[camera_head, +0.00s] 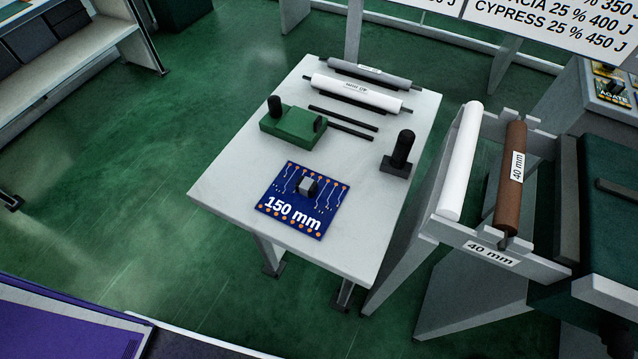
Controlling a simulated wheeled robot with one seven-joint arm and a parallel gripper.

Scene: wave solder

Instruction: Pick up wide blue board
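The wide blue board (290,213) lies flat on the white table (233,178), near its front edge. It carries a "150 mm" label, orange dots, white traces and a small grey block at its middle. Nothing covers it. My gripper is not in view.
Behind the board are a green block with a black knob (292,127), two dark rods (343,118), a white roller (355,92), a grey roller (368,72) and a black post (401,150). A stand with rollers (497,255) is close on the right. Green floor is open on the left.

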